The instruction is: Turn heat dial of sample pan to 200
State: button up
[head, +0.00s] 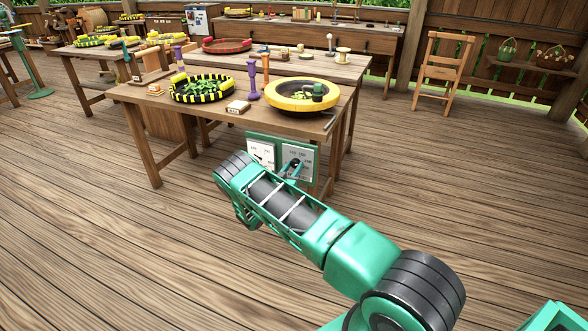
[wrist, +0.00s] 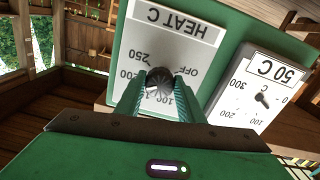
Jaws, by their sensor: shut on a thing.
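The heat dial (wrist: 160,76) is a dark round knob on a white plate (wrist: 172,40) marked "HEAT C", upside down in the wrist view. Marks for OFF, 100, 200 and 250 show around it. My gripper (wrist: 159,88) has its green fingers on both sides of the knob and is shut on it. I cannot tell which mark the knob points to.
A second plate (wrist: 250,95) on the panel reads "50 C" and has a small pointer and numbered scale. A black-and-yellow pan (head: 202,96), a purple stand (head: 253,82) and a small box (head: 238,107) share the table (head: 215,122). The floor around is clear.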

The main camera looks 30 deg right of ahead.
jog(key=shift+o, duration=0.2)
jog(key=shift+w+a+f+m, duration=0.1)
jog(key=shift+a+f+m, duration=0.1)
jog(key=shift+m, duration=0.35)
jog(key=shift+w+a+f+m, duration=0.1)
jog(key=shift+a+f+m, duration=0.05)
jog(key=shift+m, duration=0.4)
jog(key=shift+c, duration=0.2)
jog(key=o, duration=1.1)
jog(key=shift+c, duration=0.2)
jog(key=shift+d+r, duration=0.15)
jog(key=shift+s, duration=0.1)
jog(key=v, duration=1)
jog(key=shift+s+a, duration=0.2)
jog(key=shift+a, duration=0.15)
